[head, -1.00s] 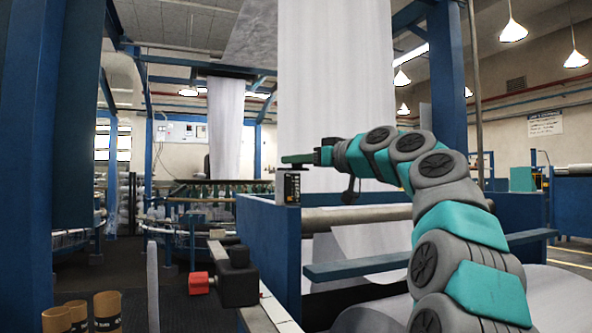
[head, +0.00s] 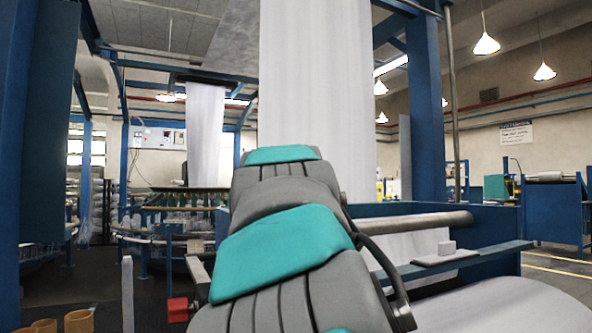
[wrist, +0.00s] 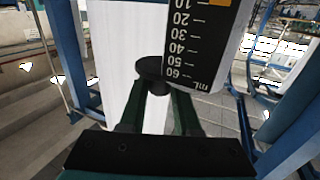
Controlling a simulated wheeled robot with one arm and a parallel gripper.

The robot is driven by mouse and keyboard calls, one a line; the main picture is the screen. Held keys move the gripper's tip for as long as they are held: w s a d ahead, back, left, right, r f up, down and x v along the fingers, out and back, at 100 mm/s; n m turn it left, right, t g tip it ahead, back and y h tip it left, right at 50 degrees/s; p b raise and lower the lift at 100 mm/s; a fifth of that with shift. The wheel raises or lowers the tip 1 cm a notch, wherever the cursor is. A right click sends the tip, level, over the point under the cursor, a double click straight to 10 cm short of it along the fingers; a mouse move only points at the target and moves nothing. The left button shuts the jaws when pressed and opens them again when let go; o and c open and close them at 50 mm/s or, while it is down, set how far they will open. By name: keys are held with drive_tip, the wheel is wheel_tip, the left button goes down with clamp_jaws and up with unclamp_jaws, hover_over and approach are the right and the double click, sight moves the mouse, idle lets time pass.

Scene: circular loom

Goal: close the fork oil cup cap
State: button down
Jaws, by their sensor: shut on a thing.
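The fork oil cup (wrist: 203,40) is large in the upper part of the wrist view. Its black label with a white millilitre scale appears upside down there. A dark round piece (wrist: 152,69), which looks like the cap, is beside the label's 60 mL end. My gripper (wrist: 154,90) is shut on this round piece, with one dark green finger on each side. I cannot tell whether the cap touches the cup's rim. In the head view, my arm hides the gripper, cup and cap.
A blue frame with a pale roller (head: 410,222) lies right of my arm. White fabric (head: 315,100) hangs behind it. A blue ledge (head: 470,257) carries a small grey block (head: 447,248). Brown tubes (head: 78,321) stand at the lower left.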

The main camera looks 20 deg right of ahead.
drive_tip(key=m+g+h, duration=0.1)
drive_tip(key=h, duration=0.1)
drive_tip(key=m+g+h, duration=0.1)
drive_tip(key=h, duration=0.1)
drive_tip(key=s+a+m+g+h, duration=0.1)
drive_tip(key=m, duration=0.1)
drive_tip(key=shift+h, duration=0.4)
drive_tip(key=shift+s+a+m+g+h, duration=0.15)
drive_tip(key=shift+a+m+g+h, duration=0.1)
drive_tip(key=shift+m+g+h, duration=0.4)
drive_tip(key=shift+a+r+m+h, duration=0.1)
drive_tip(key=shift+m+h, duration=0.15)
drive_tip(key=shift+h, duration=0.1)
drive_tip(key=c, duration=0.6)
unclamp_jaws()
drive_tip(key=shift+s, duration=0.1)
drive_tip(key=shift+b+v, duration=0.5)
drive_tip(key=shift+v, duration=3.4)
